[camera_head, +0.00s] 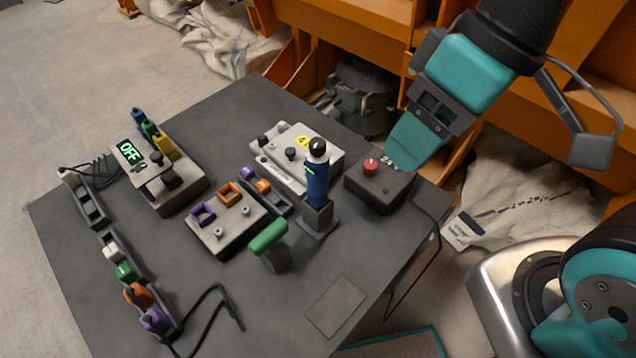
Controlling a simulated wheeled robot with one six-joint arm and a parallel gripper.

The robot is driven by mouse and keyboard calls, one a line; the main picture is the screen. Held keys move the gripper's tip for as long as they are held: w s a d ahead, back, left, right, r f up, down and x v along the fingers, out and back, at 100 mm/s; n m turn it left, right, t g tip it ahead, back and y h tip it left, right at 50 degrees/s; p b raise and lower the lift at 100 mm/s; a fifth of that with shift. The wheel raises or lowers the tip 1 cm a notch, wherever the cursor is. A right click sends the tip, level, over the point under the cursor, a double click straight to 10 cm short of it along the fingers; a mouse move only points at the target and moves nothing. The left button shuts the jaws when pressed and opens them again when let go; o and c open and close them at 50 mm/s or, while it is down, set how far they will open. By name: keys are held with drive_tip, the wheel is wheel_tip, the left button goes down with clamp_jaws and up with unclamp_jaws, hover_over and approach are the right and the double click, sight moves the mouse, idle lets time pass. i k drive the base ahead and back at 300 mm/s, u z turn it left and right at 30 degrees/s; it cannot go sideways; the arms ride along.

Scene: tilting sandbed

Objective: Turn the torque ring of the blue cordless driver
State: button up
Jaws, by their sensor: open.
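The blue cordless driver (317,187) stands upright in a dark holder (318,217) near the middle of the table. Its torque ring (317,157) is the pale band near the top, under a dark cap with a white mark. A small green light shows on its blue body. My gripper (408,150) is at the upper right, pointing down beside the box with the red knob. It is open, to the right of the driver and apart from it. Its fingers overlap in this view, so the gap between them is hard to see.
A grey box with a red knob (370,167) stands right of the driver. Left are a block with purple and orange squares (213,238) and an "OFF" display (130,151).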

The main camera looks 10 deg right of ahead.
sight(317, 145)
drive_tip(key=z, duration=0.05)
drive_tip(key=k, duration=1.05)
drive_tip(key=z, duration=1.25)
drive_tip(key=i, duration=1.4)
drive_tip(key=u, duration=0.4)
